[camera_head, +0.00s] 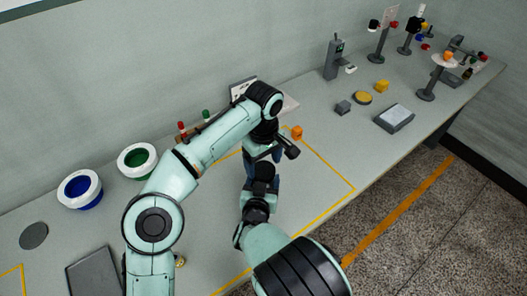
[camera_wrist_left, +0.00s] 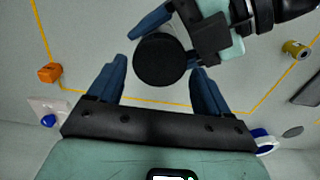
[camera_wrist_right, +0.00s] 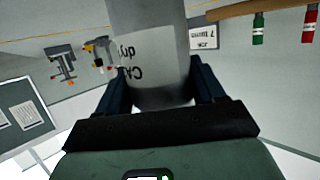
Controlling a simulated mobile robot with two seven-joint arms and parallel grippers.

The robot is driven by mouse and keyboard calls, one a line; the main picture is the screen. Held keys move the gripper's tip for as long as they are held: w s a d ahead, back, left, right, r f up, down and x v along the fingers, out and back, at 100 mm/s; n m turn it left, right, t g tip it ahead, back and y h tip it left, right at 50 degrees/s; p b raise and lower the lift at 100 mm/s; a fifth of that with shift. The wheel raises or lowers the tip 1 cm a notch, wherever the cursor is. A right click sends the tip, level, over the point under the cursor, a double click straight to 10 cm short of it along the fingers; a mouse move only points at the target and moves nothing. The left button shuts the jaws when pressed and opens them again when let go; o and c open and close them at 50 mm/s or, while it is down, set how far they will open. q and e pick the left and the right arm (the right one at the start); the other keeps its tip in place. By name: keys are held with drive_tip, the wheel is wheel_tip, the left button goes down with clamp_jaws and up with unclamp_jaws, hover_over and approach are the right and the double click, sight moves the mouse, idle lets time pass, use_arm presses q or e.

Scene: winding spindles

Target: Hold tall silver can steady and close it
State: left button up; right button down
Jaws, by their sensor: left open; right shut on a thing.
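The tall silver can (camera_wrist_right: 155,45), with dark lettering upside down, fills the top middle of the right wrist view. My right gripper (camera_wrist_right: 160,82) is shut on it, one blue finger on each side. In the left wrist view a round black top (camera_wrist_left: 160,61) shows where the can is. I cannot tell whether it is fully seated. My left gripper (camera_wrist_left: 157,78) is open, its fingers spread either side of the black top. In the head view my left gripper (camera_head: 264,158) is above my right one, and the arms hide the can.
A green-lined bowl (camera_head: 137,158) and a blue-lined bowl (camera_head: 80,188) stand at left. The outlined area's right part is mostly clear.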

sight(269, 186)
use_arm(q)
drive_tip(key=shift+f, duration=1.3)
drive_tip(key=c, duration=0.9)
drive_tip(key=m, duration=1.6)
drive_tip(key=o, duration=1.2)
drive_tip(key=shift+c, duration=0.2)
